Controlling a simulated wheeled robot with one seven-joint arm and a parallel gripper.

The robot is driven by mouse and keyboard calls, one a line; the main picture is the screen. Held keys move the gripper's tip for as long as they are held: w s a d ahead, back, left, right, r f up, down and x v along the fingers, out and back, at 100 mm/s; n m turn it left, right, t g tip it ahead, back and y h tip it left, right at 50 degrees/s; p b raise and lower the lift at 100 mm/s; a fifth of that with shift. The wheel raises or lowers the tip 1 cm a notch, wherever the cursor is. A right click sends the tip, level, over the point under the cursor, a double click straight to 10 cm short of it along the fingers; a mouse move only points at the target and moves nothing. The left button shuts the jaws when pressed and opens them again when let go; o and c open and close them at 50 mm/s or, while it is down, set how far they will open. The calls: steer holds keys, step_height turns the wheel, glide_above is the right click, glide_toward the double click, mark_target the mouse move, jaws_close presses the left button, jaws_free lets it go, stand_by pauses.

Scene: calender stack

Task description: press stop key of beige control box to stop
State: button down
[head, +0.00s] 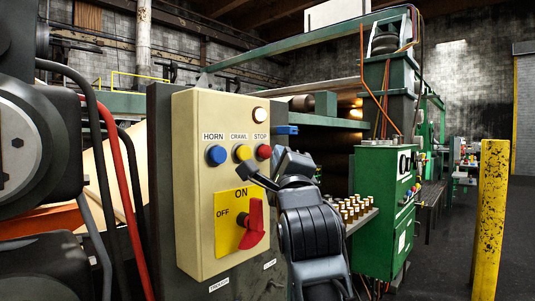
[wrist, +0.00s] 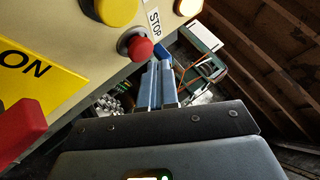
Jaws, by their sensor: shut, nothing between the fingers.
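The beige control box (head: 208,115) stands in the left middle of the head view. Its top row has a blue HORN key (head: 217,155), a yellow CRAWL key (head: 242,153) and the red STOP key (head: 264,152). My gripper (head: 281,158) is just right of the STOP key in the head view; its fingertips are hard to make out there. In the wrist view the STOP key (wrist: 139,47) is just up and left of my shut, empty fingers (wrist: 160,70). I see no clear contact, and the depth gap is hard to tell.
A red rotary switch (head: 252,225) on a yellow ON/OFF plate is below the keys, and a lit pale lamp (head: 259,115) is above STOP. A green cabinet (head: 380,200) and a yellow post (head: 490,215) stand to the right.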

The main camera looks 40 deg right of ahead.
steer(key=shift+w+b, duration=0.3)
steer(key=shift+w, duration=0.05)
steer(key=shift+w+a+b, duration=0.15)
steer(key=shift+w+b, duration=0.25)
steer(key=shift+w, duration=0.1)
stand_by(0.7)
stand_by(0.4)
steer(key=shift+s, duration=0.95)
steer(key=shift+d, duration=0.2)
steer(key=shift+s+d, duration=0.25)
steer(key=shift+s, duration=1)
steer(key=shift+s+d, duration=0.2)
steer(key=shift+s, duration=1)
steer(key=shift+f, duration=0.1)
